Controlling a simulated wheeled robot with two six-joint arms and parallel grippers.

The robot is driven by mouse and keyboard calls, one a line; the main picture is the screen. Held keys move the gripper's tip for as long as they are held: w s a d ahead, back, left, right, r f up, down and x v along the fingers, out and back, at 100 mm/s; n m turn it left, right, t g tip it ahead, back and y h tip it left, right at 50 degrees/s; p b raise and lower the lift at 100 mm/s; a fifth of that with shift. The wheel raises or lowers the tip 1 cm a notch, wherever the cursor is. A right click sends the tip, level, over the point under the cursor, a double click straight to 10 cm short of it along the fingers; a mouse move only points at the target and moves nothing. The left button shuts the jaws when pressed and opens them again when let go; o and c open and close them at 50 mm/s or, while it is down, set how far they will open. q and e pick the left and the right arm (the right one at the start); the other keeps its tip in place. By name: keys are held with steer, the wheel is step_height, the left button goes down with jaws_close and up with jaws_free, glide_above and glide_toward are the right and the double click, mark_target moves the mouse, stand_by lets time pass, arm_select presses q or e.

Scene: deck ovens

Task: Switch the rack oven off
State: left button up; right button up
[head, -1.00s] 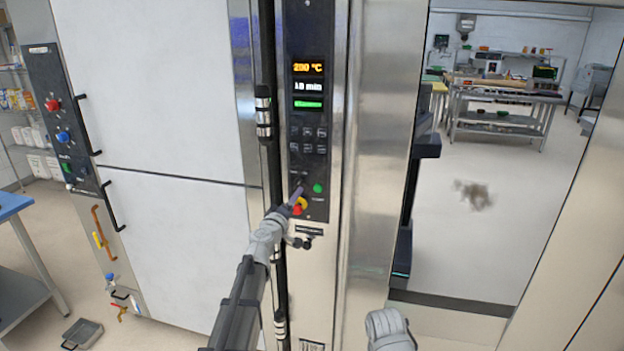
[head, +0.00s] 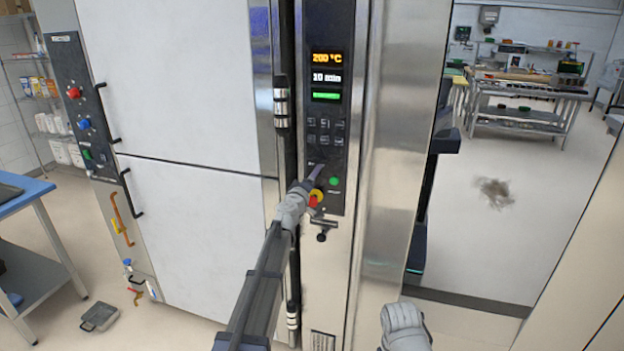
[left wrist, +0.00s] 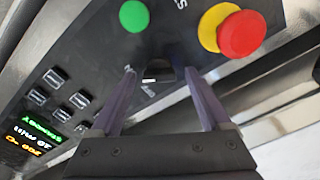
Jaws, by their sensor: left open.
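The rack oven's black control panel (head: 327,105) has a lit display (head: 327,76) reading 200 °C and 10 min with a green bar. Below are several grey keys, a green button (head: 333,181) and a red-and-yellow emergency stop (head: 315,198). My left gripper (head: 318,168) is open at the lower panel, left of the green button. In the left wrist view its two purple fingers (left wrist: 160,76) stand either side of a dark round switch (left wrist: 158,72) with a pale mark. I cannot tell whether they touch it. The green button (left wrist: 134,16) and emergency stop (left wrist: 239,33) lie beyond the fingertips.
A blue-topped table (head: 22,190) is at the far left. A steel column (head: 395,150) borders the panel on the right, with open floor beyond.

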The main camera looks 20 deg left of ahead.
arm_select(q)
steer(key=shift+c, duration=0.2)
jaws_close()
stand_by(0.5)
